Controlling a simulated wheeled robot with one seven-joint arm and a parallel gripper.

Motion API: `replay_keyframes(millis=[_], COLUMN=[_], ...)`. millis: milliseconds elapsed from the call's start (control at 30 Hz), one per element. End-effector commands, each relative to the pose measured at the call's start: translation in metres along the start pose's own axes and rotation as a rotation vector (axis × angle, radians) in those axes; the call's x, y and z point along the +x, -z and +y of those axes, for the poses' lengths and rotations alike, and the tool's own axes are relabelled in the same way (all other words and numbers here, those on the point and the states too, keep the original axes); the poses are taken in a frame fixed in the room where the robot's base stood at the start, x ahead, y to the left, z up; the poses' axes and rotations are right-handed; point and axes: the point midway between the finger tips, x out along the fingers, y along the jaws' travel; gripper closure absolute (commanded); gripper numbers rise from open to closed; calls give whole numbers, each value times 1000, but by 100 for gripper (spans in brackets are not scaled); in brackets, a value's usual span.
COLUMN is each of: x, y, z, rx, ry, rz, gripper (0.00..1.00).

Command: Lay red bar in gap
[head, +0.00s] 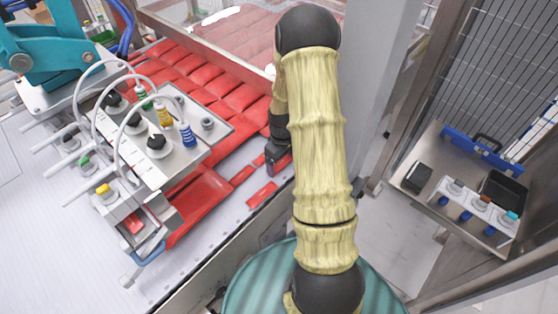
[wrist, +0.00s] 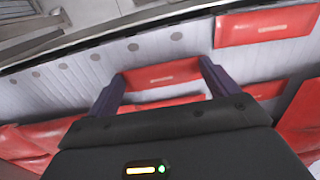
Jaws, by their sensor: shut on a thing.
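My gripper (head: 271,167) is low over the near right edge of the red bar layer. In the wrist view its two dark fingers (wrist: 161,72) are shut on a red bar (wrist: 160,77) with a small tan label, held across between the fingertips. My gripper and arm largely hide this bar in the head view. A bare grey perforated strip (wrist: 75,78) lies beneath and beyond it. I cannot tell whether the bar touches the strip. Which bare stretch is the gap is not clear.
A loose red bar (head: 262,194) lies on the strip near my gripper; it also shows in the wrist view (wrist: 265,25). Rows of red bars (head: 215,85) fill the surface behind. A metal picker head with hoses (head: 160,135) stands left. A side table (head: 425,200) stands right.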

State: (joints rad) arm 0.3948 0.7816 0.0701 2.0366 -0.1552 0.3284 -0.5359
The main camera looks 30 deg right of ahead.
Motion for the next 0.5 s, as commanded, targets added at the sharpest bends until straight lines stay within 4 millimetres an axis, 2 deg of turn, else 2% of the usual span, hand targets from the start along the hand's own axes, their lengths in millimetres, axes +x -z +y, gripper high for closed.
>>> replay_keyframes(millis=[67, 100, 133, 500], x=[3, 2, 2, -4], y=[1, 1, 2, 5], z=[-1, -2, -2, -6], rx=[-2, -4, -6, -15], ry=[0, 0, 0, -2], rz=[0, 0, 0, 2], gripper=[39, 6, 0, 0])
